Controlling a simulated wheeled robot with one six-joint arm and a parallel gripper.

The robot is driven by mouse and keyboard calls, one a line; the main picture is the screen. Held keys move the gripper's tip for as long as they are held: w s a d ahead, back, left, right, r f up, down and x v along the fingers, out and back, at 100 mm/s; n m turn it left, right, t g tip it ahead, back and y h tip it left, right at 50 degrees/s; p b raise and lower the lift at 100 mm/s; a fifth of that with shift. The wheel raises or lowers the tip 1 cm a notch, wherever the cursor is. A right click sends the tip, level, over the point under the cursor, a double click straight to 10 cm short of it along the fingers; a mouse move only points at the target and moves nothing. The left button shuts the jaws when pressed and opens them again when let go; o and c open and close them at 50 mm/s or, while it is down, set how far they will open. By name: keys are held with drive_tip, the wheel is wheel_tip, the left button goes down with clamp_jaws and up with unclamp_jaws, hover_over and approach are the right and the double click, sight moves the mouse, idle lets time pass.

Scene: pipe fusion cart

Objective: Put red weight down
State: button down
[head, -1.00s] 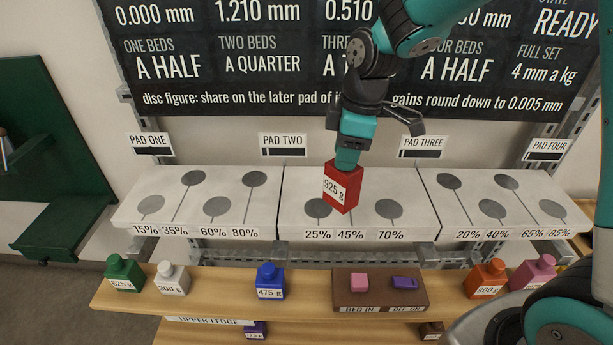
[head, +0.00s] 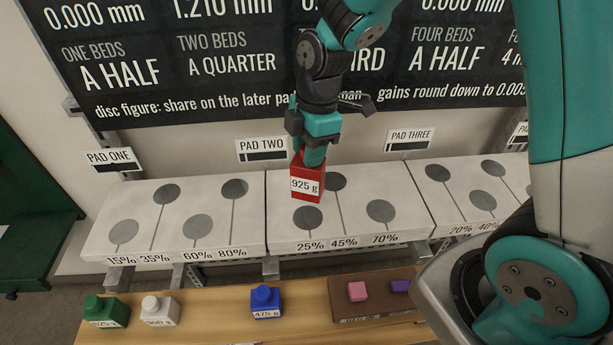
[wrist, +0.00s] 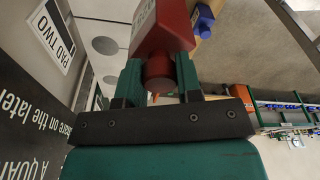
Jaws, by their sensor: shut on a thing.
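The red weight (head: 308,181), labelled 925 g, hangs in my gripper (head: 313,150) in the head view. My gripper is shut on the knob at its top. The weight is over the pad two slab (head: 285,238), just above and partly in front of the upper middle disc (head: 335,181), and behind the 25% disc (head: 307,217). I cannot tell whether its base touches the slab. In the wrist view the red weight (wrist: 165,30) and its knob show between the two fingers (wrist: 159,83).
Pad one slab (head: 180,238) is left and pad three slab (head: 455,222) right, both bare. The wooden ledge (head: 215,318) in front holds a green weight (head: 106,311), a white weight (head: 160,310), a blue weight (head: 266,302) and a brown block (head: 375,318) with pink and purple buttons.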

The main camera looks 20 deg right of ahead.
sight(308, 181)
drive_tip(key=shift+f+p, duration=0.7)
drive_tip(key=shift+f, duration=3.5)
drive_tip(key=shift+f, duration=0.2)
drive_tip(key=c, duration=0.8)
unclamp_jaws()
drive_tip(key=shift+r, duration=0.1)
